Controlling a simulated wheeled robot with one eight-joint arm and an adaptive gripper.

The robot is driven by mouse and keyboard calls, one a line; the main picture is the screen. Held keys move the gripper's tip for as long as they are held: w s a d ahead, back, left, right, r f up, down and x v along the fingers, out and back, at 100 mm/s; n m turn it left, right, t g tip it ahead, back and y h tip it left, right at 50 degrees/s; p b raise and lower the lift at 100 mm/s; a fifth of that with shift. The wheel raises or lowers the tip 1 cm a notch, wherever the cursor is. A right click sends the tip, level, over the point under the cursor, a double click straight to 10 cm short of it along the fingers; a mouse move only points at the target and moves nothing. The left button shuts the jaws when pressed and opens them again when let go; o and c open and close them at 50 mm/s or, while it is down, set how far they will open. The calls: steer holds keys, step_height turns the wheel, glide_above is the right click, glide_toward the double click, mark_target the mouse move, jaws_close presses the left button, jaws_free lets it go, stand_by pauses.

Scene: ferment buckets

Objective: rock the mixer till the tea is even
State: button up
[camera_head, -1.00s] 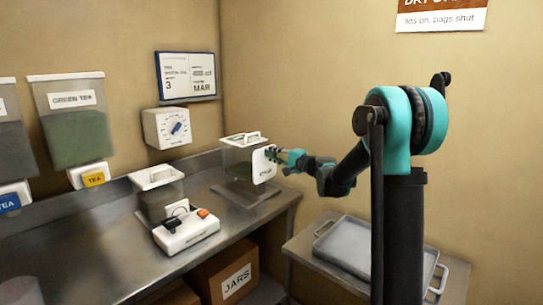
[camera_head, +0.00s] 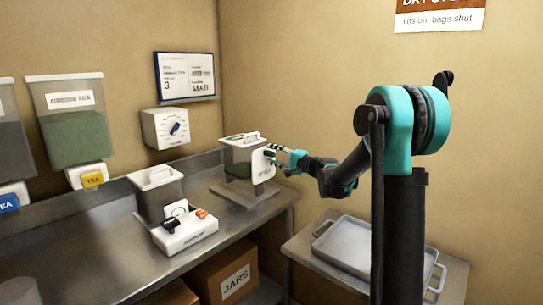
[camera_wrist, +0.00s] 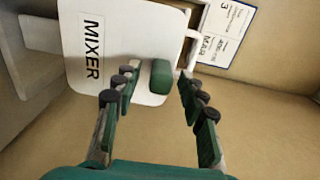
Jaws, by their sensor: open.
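The mixer (camera_head: 243,142) is a clear lidded box with dark green contents, on a metal stand at the back right of the counter. Its white end panel, labelled MIXER (camera_wrist: 92,50), bears a green knob (camera_wrist: 161,76). My gripper (camera_head: 275,160) is at this panel, with its fingers pointing at it. In the wrist view my gripper (camera_wrist: 156,78) is open, with one finger on each side of the knob and a gap on both sides. I cannot tell how evenly the tea is mixed.
A white device with an orange switch (camera_head: 188,232) and a lidded container (camera_head: 157,190) stand left of the mixer. A green tea dispenser (camera_head: 70,120) and a dial box (camera_head: 166,128) hang on the wall. A grey tray (camera_head: 350,247) lies on the lower right table.

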steer(key=v, duration=1.1)
stand_by(0.4)
